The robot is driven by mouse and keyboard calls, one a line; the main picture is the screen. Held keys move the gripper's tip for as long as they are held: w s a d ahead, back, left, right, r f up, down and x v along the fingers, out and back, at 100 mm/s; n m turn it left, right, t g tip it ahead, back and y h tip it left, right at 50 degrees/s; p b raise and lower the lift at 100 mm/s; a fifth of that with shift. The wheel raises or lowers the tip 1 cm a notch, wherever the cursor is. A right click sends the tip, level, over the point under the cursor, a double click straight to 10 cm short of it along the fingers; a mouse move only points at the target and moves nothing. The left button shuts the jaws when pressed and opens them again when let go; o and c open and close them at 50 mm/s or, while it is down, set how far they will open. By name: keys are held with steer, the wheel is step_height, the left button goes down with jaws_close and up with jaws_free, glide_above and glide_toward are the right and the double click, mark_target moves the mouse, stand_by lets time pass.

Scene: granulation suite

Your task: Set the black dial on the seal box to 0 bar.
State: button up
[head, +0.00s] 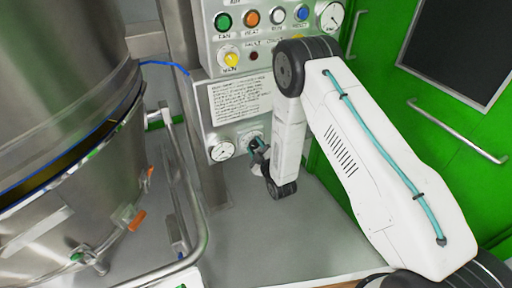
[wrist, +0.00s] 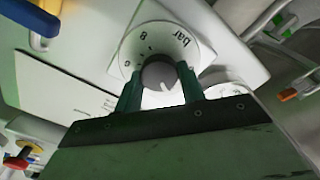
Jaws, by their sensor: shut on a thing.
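The seal box (head: 238,105) is a pale panel with a printed text plate, below the button panel. Its dial (wrist: 159,75) shows in the wrist view as a dark grey round knob on a white scale plate (wrist: 129,48) marked "bar" and 8, seen turned around. A pale pointer line shows on the knob's lower part, toward my gripper; which figure it points at is unclear. My gripper (wrist: 160,84) is shut on the dial, one dark green finger on each side. In the head view my gripper (head: 259,153) partly hides the dial.
A round gauge (head: 221,151) sits just left of the dial. Above is a panel with a yellow knob (head: 232,60) and coloured buttons. A steel vessel (head: 70,150) with a tubular rail stands left; a green door (head: 440,100) is right.

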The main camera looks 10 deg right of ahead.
steer(key=n, duration=0.6)
steer(key=shift+f+n, duration=0.1)
steer(key=shift+n, duration=0.2)
steer(key=n, duration=0.6)
steer(key=shift+f, duration=0.1)
stand_by(0.3)
steer(key=o, duration=1)
steer(key=shift+c, duration=0.2)
steer(key=shift+s, duration=0.1)
steer(key=v, duration=0.7)
steer(key=shift+s, duration=0.3)
